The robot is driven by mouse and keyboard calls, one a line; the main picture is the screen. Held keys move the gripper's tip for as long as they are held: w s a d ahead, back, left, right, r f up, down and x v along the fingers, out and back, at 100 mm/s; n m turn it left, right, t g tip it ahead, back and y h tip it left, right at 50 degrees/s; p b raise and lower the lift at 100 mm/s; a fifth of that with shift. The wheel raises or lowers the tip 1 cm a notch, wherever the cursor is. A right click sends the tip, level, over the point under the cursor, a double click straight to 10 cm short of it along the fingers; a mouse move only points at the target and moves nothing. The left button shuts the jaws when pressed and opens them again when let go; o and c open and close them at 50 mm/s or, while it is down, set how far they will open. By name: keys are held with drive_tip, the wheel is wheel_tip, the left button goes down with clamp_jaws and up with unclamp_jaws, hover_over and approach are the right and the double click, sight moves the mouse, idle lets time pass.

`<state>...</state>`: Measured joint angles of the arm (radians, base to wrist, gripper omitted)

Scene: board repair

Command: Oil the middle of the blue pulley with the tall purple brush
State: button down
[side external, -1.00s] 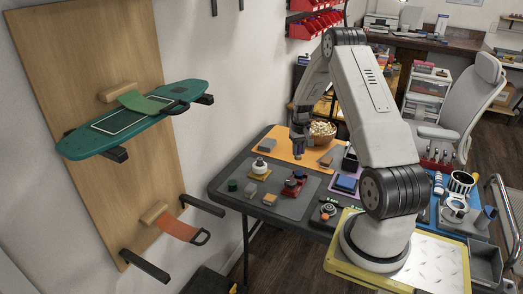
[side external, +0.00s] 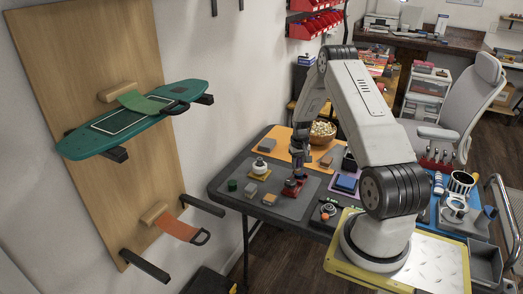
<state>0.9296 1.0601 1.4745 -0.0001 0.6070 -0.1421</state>
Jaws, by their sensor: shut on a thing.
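My gripper (side external: 298,172) points down at the grey mat (side external: 262,207), over a small red item with dark parts (side external: 291,188). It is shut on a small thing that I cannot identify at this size. The tall purple brush cannot be made out clearly. I cannot pick out the blue pulley with certainty; a blue block-like thing (side external: 346,183) sits to the right of the grey mat.
A white round part on a yellow base (side external: 260,168) and a green cylinder (side external: 232,185) stand left of my gripper. A bowl (side external: 322,132) stands behind on the table.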

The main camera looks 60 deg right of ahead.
drive_tip(key=shift+f, duration=0.55)
drive_tip(key=shift+d+f, duration=0.25)
drive_tip(key=shift+f, duration=0.05)
drive_tip(key=shift+d+f, duration=0.1)
drive_tip(key=shift+d, duration=1.75)
drive_tip(key=shift+a, duration=2.05)
drive_tip(key=shift+r, duration=4.1)
drive_tip(key=shift+a, duration=0.1)
